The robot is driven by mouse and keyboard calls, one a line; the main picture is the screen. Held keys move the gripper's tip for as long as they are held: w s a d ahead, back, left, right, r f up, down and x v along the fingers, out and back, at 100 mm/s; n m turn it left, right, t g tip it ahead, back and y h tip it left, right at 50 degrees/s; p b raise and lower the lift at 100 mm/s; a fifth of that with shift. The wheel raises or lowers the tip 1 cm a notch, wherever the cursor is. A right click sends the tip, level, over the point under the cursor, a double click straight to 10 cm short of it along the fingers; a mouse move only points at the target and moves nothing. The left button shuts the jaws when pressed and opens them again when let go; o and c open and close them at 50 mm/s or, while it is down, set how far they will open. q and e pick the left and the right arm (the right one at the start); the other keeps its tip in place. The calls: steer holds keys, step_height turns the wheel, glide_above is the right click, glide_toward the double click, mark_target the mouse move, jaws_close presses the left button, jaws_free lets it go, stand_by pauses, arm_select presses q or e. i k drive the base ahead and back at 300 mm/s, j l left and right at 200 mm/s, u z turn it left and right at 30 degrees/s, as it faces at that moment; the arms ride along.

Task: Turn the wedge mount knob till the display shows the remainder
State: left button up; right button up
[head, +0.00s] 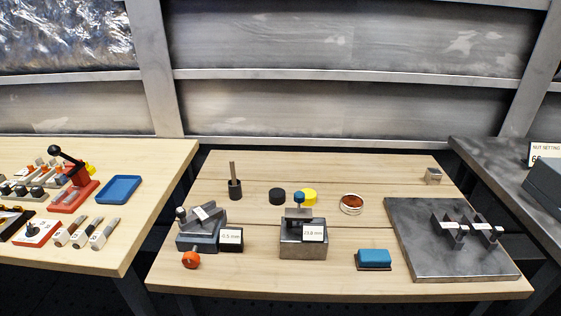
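On the middle wooden table, a grey wedge-shaped mount (198,240) stands at the front left. An orange-red knob (191,260) sits low at its front. A dark display box (231,239) at its right carries a white label ending in "5 mm"; its first characters are too small to be sure of. To its right stands a grey block device (303,245) with a blue-topped post (299,198) and a label (313,234) that seems to read "23.8 mm". Neither of my grippers is in view, and nothing touches the knob.
A blue-topped block (374,257), a ring-shaped dish (351,204), black (277,196) and yellow discs, and a rod in a dark cup (235,188) stand nearby. A grey plate (420,255) with dark brackets lies right. The left table (110,255) holds a blue tray (119,189) and tools.

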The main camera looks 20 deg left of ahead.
mark_target(191, 258)
steer(key=u, duration=1.15)
